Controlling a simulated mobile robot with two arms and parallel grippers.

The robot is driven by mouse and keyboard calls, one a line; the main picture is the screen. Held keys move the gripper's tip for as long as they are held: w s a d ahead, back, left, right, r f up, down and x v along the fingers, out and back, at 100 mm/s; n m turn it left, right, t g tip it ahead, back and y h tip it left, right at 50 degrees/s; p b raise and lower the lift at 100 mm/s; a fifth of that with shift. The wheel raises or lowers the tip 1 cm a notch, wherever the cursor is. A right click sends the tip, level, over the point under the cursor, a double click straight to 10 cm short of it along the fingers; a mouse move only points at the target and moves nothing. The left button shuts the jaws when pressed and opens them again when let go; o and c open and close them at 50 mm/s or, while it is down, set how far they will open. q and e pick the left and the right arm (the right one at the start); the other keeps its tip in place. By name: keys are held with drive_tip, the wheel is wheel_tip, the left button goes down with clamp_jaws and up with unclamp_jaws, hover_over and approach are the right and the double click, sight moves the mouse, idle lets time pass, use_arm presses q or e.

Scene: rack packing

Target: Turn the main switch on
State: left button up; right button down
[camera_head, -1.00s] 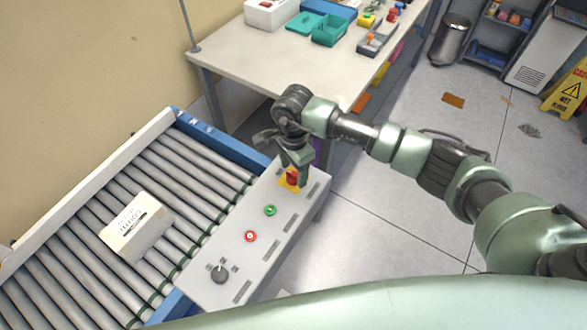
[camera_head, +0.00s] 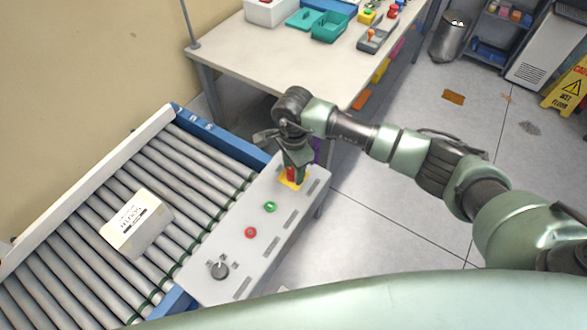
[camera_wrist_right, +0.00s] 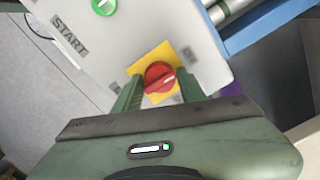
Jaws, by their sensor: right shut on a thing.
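The main switch (camera_head: 291,175) is a red rotary knob on a yellow plate at the far end of the grey control panel (camera_head: 228,240). In the right wrist view the red knob (camera_wrist_right: 159,76) sits between the two green fingers, with its yellow plate (camera_wrist_right: 150,60) around it. My right gripper (camera_head: 294,172) points down at the panel and is shut on the knob. In the wrist view the fingers of the right gripper (camera_wrist_right: 160,88) flank the knob on both sides. My left gripper is not in view.
A green button (camera_head: 270,207), a red button (camera_head: 251,232) and a dark selector knob (camera_head: 220,270) are on the same panel. A roller conveyor (camera_head: 190,165) with a white box (camera_head: 137,222) lies to the left. A table (camera_head: 290,55) stands behind.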

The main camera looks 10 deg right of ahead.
drive_tip(key=m+b, duration=0.3)
drive_tip(key=shift+f+m, duration=0.2)
drive_tip(key=shift+m, duration=0.1)
drive_tip(key=m+b, duration=0.3)
drive_tip(key=m, duration=0.2)
drive_tip(key=m+b, duration=0.3)
drive_tip(key=m, duration=0.2)
drive_tip(key=shift+r, duration=0.1)
drive_tip(key=shift+r+m+b, duration=0.15)
drive_tip(key=shift+m+b, duration=0.6)
drive_tip(key=shift+m, duration=1.05)
drive_tip(key=c, duration=0.9)
unclamp_jaws()
drive_tip(key=shift+r, duration=0.1)
